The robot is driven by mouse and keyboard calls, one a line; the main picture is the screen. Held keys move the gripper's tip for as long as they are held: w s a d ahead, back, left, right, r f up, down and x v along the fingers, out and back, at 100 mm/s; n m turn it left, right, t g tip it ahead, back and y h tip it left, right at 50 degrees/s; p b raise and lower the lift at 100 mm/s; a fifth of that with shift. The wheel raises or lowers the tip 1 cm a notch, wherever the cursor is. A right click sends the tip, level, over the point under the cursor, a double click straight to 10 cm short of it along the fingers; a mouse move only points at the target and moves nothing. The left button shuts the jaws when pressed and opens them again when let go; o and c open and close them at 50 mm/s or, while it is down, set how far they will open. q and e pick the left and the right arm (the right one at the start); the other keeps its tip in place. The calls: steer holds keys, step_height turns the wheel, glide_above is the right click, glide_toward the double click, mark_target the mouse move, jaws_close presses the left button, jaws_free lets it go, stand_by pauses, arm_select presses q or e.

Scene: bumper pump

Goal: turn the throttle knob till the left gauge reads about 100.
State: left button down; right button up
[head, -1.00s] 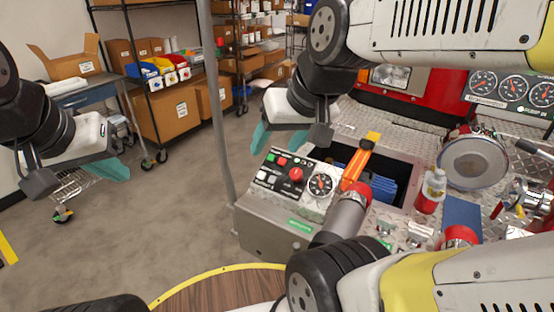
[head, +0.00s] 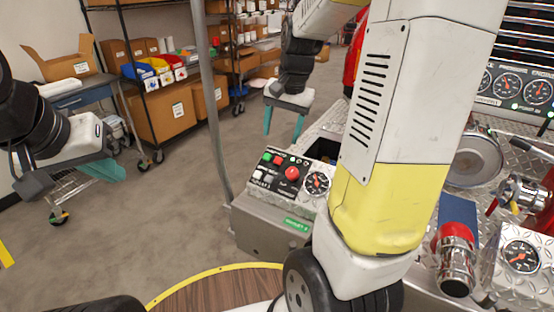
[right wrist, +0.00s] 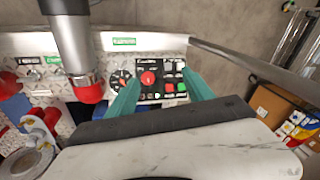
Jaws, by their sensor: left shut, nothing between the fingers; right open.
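A control panel (head: 270,196) with a red round knob (head: 292,172) and small buttons stands left of my right arm. I cannot tell whether this red knob is the throttle knob. A gauge (head: 316,184) sits right beside it; its reading is too small to make out. In the right wrist view the red knob (right wrist: 148,78) shows between the fingertips, with the gauge (right wrist: 122,78) to its left. My right gripper (head: 282,134) is open and empty, fingers pointing down, apart from the panel. My left gripper (head: 120,173) is shut and empty, far left of the panel.
Another gauge (head: 520,256) sits at the right, and several gauges (head: 507,88) line the back panel. A red-capped metal pipe (head: 456,262) stands at the lower right. A grey pole (head: 212,110) rises behind the panel. My right arm hides the middle.

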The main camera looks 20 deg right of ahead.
mark_target(292, 171)
steer(key=w+d+f+m+g, duration=0.1)
steer(key=w+d+f, duration=0.1)
steer(key=f, duration=0.2)
steer(key=w+d+f+m+h, duration=0.1)
steer(key=w+d+f, duration=0.1)
steer(key=f, duration=0.2)
steer(key=w+d+f+m+g, duration=0.1)
steer(key=w+d+f, duration=0.1)
steer(key=w+f, duration=0.1)
steer(key=shift+w+f+m+g, duration=0.1)
steer(key=shift+f+m+g, duration=0.2)
steer(key=shift+f+m, duration=0.15)
step_height(292, 171, down, 8)
steer(key=shift+r, duration=0.1)
jaws_close()
steer(key=shift+n+h, duration=0.3)
steer(key=shift+n, duration=0.15)
steer(key=shift+n+g+h, duration=0.3)
steer(key=shift+n+g, duration=0.1)
steer(key=shift+n, duration=0.2)
